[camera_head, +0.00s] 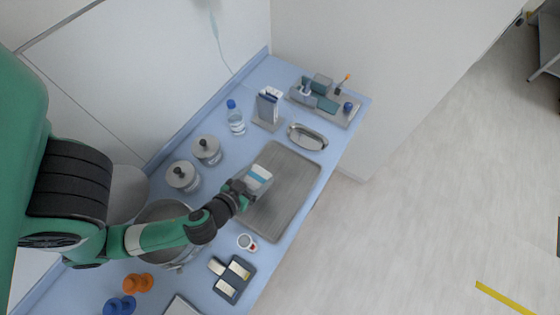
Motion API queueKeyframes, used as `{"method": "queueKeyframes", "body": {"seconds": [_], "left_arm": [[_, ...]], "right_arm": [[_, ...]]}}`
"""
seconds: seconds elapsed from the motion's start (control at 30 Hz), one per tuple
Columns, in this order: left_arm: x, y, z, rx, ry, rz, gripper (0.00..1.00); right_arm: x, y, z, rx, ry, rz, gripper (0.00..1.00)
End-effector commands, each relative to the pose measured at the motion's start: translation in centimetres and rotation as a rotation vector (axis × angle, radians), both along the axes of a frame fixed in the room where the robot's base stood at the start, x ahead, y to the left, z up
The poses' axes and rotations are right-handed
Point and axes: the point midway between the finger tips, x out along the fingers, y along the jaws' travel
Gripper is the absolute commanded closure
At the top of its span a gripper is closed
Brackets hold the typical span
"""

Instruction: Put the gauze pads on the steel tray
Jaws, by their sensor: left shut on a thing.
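The gauze pads (259,176) are a small white pack with a blue band. My left gripper (244,187) is shut on the pack at its lower left side. The pack shows over the upper left part of the large grey steel tray (287,193), which lies flat on the blue counter. I cannot tell whether the pack touches the tray or is held above it. The rest of the tray looks bare; part of its left edge is hidden by my gripper and the pack. My right gripper is not in view.
Two lidded jars (207,150) stand left of the tray. A water bottle (236,118), a box (268,105) and an oval metal dish (308,137) are behind it. A round white-and-red item (247,242) and a dark case (232,279) lie in front.

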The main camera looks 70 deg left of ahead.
Motion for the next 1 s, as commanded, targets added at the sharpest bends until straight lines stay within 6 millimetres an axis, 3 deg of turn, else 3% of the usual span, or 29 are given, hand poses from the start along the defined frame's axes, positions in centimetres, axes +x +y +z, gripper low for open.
{"method": "queueKeyframes", "body": {"seconds": [0.1, 0.37, 0.53, 0.63, 0.87, 1.0], "left_arm": [[1.1, 1.4, -0.7, -0.001, -0.008, 0.015, 0.71], [6.1, 6.1, -3.2, 0.001, -0.009, 0.012, 0.71], [8.4, 8.0, -7.5, 0.002, -0.006, 0.004, 0.71], [9.1, 8.7, -8.7, 0.003, -0.006, 0.003, 0.71], [9.6, 9.1, -9.4, 0.002, -0.005, 0.001, 0.71], [9.8, 9.3, -12.1, 0.001, -0.003, 0.000, 0.71]], "right_arm": [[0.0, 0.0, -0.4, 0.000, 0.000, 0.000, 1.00], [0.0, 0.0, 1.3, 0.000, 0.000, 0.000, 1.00], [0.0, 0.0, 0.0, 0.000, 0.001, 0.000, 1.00], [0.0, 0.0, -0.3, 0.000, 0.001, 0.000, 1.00], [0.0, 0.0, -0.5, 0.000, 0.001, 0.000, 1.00], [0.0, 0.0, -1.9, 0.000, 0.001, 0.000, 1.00]]}}
